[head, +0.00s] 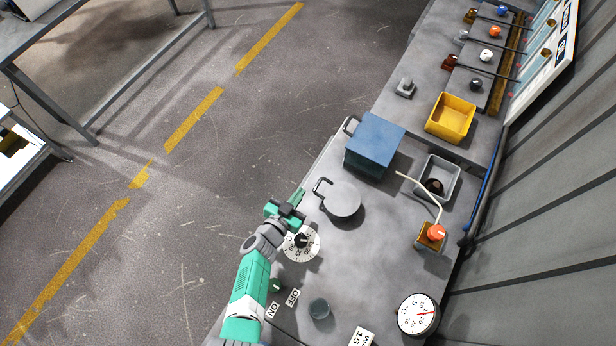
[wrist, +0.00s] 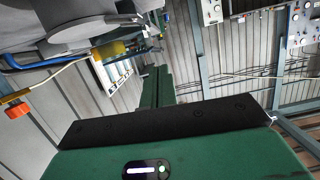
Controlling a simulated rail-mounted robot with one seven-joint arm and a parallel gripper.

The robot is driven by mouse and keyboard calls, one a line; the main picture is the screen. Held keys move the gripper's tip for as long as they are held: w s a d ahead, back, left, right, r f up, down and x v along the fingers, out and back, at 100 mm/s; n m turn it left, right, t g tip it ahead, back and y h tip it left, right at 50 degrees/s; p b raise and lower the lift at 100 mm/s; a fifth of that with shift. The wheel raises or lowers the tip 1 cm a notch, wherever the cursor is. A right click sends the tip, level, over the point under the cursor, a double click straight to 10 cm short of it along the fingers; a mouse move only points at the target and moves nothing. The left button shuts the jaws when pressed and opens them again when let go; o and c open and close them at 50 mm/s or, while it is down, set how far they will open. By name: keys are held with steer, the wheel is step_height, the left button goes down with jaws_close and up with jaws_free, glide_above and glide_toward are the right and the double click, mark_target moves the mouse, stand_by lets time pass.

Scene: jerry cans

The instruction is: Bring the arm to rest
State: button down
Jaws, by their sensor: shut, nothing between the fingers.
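My arm, green and grey, reaches up from the bottom of the head view over the left edge of the grey worktop (head: 385,262). My gripper (head: 299,196) is at its end, just beyond a white dial (head: 301,244) with a black knob and to the left of a round grey lid (head: 342,201). It looks apart from both. In the wrist view my gripper (wrist: 158,72) shows its two green fingers side by side, shut, with nothing held. That view looks past the fingers toward a ribbed wall.
Open floor (head: 190,190) lies left.

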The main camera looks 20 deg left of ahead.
steer(key=shift+p+v, duration=0.5)
steer(key=shift+v, duration=1.05)
steer(key=shift+a, duration=0.1)
